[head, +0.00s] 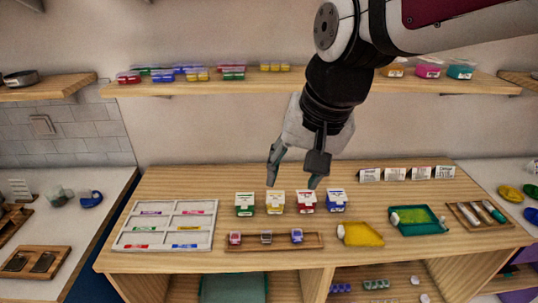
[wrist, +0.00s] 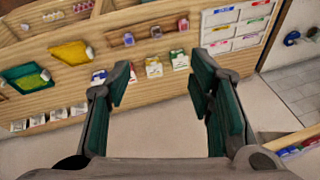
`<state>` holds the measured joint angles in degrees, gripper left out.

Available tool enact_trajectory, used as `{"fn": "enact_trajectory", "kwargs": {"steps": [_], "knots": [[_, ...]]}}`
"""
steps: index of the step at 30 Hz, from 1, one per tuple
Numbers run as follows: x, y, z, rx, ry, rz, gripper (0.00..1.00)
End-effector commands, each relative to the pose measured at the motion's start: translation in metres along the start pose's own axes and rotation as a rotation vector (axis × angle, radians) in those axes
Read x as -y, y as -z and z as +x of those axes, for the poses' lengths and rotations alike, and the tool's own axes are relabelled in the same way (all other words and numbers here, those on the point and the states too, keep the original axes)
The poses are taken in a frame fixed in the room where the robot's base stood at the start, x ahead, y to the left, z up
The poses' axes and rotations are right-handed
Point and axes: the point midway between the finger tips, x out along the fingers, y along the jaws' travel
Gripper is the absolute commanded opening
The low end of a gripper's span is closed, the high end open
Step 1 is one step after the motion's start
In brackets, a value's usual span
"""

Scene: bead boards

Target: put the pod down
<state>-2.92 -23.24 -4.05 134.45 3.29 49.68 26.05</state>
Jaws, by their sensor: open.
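My gripper (head: 293,180) is open, with nothing between its fingers, in the air above and behind the row of small labelled boxes. In the wrist view, its two dark green fingers (wrist: 160,72) stand wide apart. Three small pods sit spaced out on a narrow wooden tray in front of the boxes: a red one (head: 235,238), a greyish one (head: 266,237) and a blue one (head: 297,236). I cannot tell which of these, if any, is the pod meant. The boxes are green (head: 244,204), yellow (head: 275,203), red (head: 306,203) and blue (head: 336,201).
A white sectioned board (head: 126,239) lies at left on the wooden bench. A yellow tray (head: 375,239), a teal tray (head: 440,225) and a wooden tray with pale tools (head: 462,219) lie right. Cards (head: 396,174) stand behind. A shelf (head: 330,81) with lidded boxes runs along the wall.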

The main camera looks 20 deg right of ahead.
Motion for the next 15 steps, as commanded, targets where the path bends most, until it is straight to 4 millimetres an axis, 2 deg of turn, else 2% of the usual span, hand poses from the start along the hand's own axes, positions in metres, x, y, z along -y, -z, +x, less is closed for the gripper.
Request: {"fn": "enact_trajectory", "kwargs": {"steps": [1,6,10,15], "knots": [[-0.005,-0.011,-0.012,-0.035,0.009,-0.084,0.48],[-0.023,-0.039,-0.033,-0.119,-0.001,-0.349,0.48],[-0.03,-0.051,-0.04,-0.158,-0.016,-0.471,0.48],[-0.034,-0.056,-0.042,-0.171,-0.025,-0.521,0.48]]}}
